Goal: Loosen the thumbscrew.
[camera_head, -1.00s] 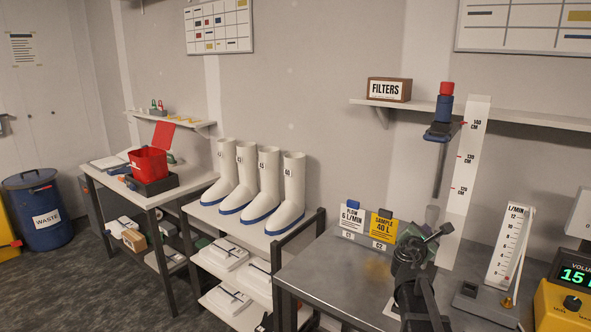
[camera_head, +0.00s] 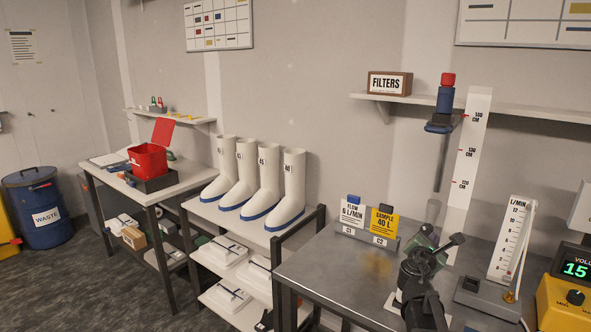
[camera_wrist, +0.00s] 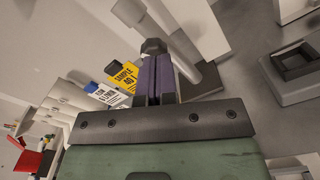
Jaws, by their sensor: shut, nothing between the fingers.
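My gripper (camera_head: 457,239) is over the metal bench, in front of the tall height scale (camera_head: 467,160). In the wrist view its purple fingers (camera_wrist: 153,75) are together with nothing between them. A blue holder (camera_head: 438,128) with a red-capped blue cylinder (camera_head: 445,97) is high on the scale, well above my gripper. I cannot make out a thumbscrew on it. A small brass part (camera_head: 510,297) sits at the foot of the L/min gauge (camera_head: 512,240), right of my gripper and apart from it. I cannot tell whether it is the thumbscrew.
A yellow unit (camera_head: 565,305) is at the right edge. The bench (camera_head: 330,275) is bare at front left.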

